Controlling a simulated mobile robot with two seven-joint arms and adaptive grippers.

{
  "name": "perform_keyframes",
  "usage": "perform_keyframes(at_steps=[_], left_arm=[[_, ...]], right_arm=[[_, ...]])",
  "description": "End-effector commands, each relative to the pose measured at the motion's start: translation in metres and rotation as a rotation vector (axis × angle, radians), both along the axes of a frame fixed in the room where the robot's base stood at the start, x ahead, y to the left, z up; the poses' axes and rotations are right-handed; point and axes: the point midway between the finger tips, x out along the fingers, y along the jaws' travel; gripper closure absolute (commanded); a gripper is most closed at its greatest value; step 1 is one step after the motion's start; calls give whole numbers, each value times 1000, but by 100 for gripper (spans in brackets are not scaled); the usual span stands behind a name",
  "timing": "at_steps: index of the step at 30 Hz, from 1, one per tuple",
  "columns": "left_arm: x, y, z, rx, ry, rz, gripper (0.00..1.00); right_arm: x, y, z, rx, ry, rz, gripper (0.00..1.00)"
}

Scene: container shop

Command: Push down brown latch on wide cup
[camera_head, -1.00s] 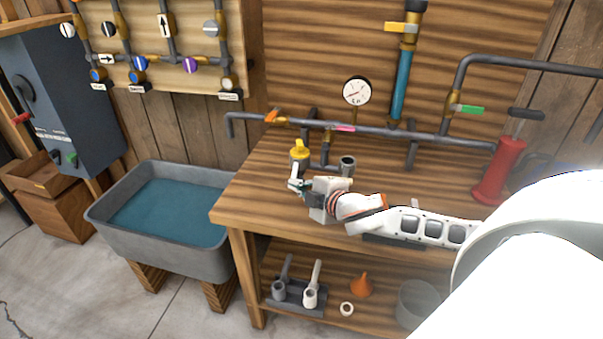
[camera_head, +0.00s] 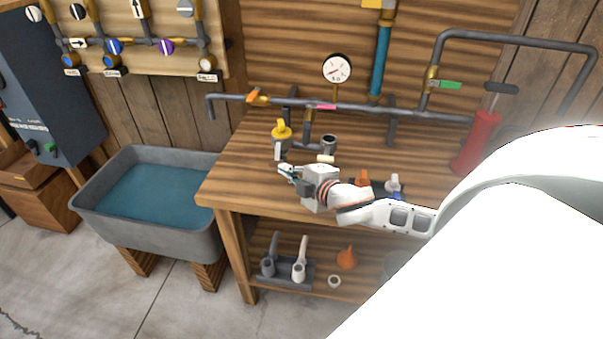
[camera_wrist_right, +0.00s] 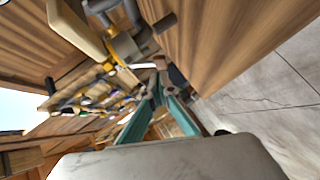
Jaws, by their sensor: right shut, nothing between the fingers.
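My right gripper (camera_head: 287,170) is over the workbench, its teal fingers shut and empty. They also show shut in the right wrist view (camera_wrist_right: 158,88). Just behind the fingertips is a fitting with a yellow top (camera_head: 282,130); I cannot tell whether they touch. The right wrist view shows a brass fitting (camera_wrist_right: 124,46) at upper left of the fingers. My left gripper is out of view.
A grey pipe (camera_head: 360,109) with a gauge (camera_head: 337,69) runs along the back of the bench. A red cylinder (camera_head: 477,140) stands at right. A water basin (camera_head: 90,203) is left of the bench. The lower shelf holds two handled cups and an orange funnel (camera_head: 347,257).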

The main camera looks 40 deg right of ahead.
Motion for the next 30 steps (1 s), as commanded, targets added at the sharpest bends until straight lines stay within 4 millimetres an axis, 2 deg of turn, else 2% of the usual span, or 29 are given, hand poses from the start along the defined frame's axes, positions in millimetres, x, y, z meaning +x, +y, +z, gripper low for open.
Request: perform_keyframes(at_steps=[6,15,21,30], left_arm=[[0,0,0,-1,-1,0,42],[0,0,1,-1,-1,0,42],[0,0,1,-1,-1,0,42],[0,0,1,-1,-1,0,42]], right_arm=[[-37,1,10,-1,2,1,100],[-73,2,22,0,0,-1,100],[-82,2,25,-1,-1,-1,100],[-83,2,26,-1,-2,-1,100]])
